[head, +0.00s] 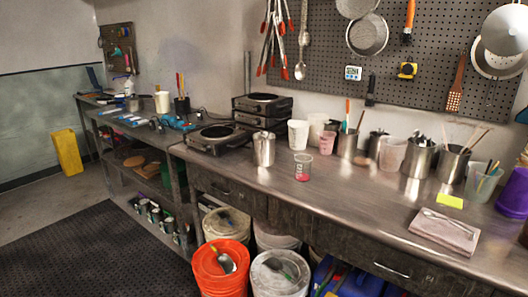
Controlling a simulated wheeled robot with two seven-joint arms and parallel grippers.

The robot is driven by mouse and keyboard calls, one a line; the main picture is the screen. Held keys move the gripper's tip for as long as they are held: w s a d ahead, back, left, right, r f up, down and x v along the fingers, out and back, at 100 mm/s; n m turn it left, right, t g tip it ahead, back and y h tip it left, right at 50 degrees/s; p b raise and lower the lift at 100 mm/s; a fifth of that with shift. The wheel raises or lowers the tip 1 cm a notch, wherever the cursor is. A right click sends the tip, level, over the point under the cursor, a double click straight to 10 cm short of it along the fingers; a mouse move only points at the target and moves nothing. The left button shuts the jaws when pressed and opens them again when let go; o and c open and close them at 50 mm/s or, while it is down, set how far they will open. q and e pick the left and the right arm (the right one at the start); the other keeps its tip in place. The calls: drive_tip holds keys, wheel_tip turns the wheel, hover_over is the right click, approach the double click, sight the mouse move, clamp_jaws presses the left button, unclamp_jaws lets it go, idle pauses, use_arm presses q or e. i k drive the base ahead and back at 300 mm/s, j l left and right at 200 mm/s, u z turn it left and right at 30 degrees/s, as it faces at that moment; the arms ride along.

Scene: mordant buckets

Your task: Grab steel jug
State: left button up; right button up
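A steel jug (264,150) stands upright on the metal counter (325,190), near its left end and in front of the hot plates. It is shiny and looks like a plain cylinder. Its handle cannot be made out clearly and its inside is hidden. Other steel containers stand farther right, including one (418,158) and one holding tools (452,163). Neither of my grippers is in view.
A clear cup with red contents (303,167) stands right of the jug. A folded cloth (445,230) lies at right. Buckets (221,268) stand below. The counter's front middle is clear.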

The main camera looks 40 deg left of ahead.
sight(263, 142)
drive_tip(key=u, duration=0.4)
drive_tip(key=i+j+u, duration=0.2)
drive_tip(key=j+u, duration=0.15)
drive_tip(key=u, duration=0.15)
drive_tip(key=i+j+u, duration=0.25)
drive_tip(key=u, duration=0.25)
drive_tip(key=i+j+u, duration=0.1)
drive_tip(key=i+j, duration=0.15)
drive_tip(key=i, duration=0.15)
drive_tip(key=i+j, duration=0.2)
drive_tip(key=i, duration=0.2)
drive_tip(key=i+j+u, duration=0.15)
drive_tip(key=i, duration=0.25)
